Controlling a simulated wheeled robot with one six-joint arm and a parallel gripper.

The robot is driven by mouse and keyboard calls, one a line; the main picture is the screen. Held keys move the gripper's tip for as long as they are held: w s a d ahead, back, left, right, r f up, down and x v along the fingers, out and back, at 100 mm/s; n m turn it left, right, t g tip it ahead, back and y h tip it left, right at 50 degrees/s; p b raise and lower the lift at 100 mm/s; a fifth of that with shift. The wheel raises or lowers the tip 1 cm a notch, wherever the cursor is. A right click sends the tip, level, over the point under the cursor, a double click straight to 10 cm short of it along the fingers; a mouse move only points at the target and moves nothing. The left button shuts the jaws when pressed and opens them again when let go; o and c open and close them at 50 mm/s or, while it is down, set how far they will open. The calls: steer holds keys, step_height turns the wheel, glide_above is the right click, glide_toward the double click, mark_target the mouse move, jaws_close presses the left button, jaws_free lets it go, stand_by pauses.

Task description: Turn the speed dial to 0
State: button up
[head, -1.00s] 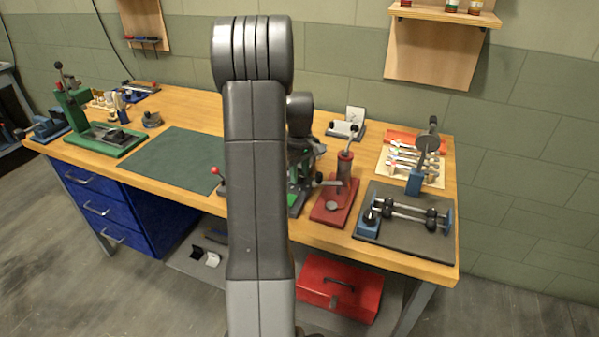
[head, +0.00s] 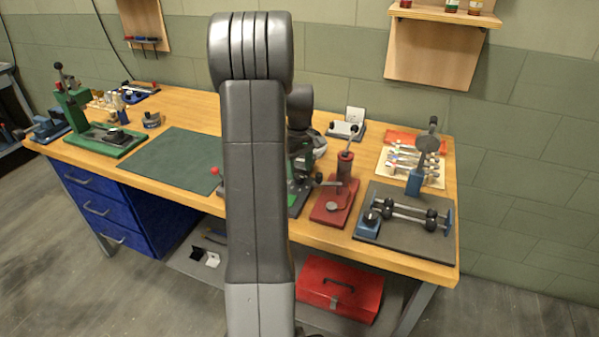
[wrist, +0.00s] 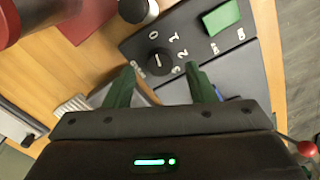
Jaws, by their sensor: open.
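The speed dial (wrist: 160,61) is a round black knob on a dark panel (wrist: 198,30) in the wrist view. White digits up to 3 stand around its upper and right side. A short pale mark shows on the knob, but which digit it points to is too small to tell. My gripper (wrist: 158,82) has two green fingers spread apart, with nothing between them. In the wrist view the fingertips lie just below the dial, one to each side, apparently not touching it. In the head view my arm hides the dial and the gripper's fingers.
A green rectangular block (wrist: 221,18) sits on the panel near the dial. A red lever knob (wrist: 306,148) shows at the right. In the head view a red-based press (head: 337,203) stands close right of my arm, and a bare green mat (head: 173,158) lies left.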

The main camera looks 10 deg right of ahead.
mark_target(300, 176)
step_height(300, 176, up, 12)
steer(key=shift+f, duration=0.2)
step_height(300, 176, down, 14)
stand_by(0.8)
steer(key=shift+r, duration=0.1)
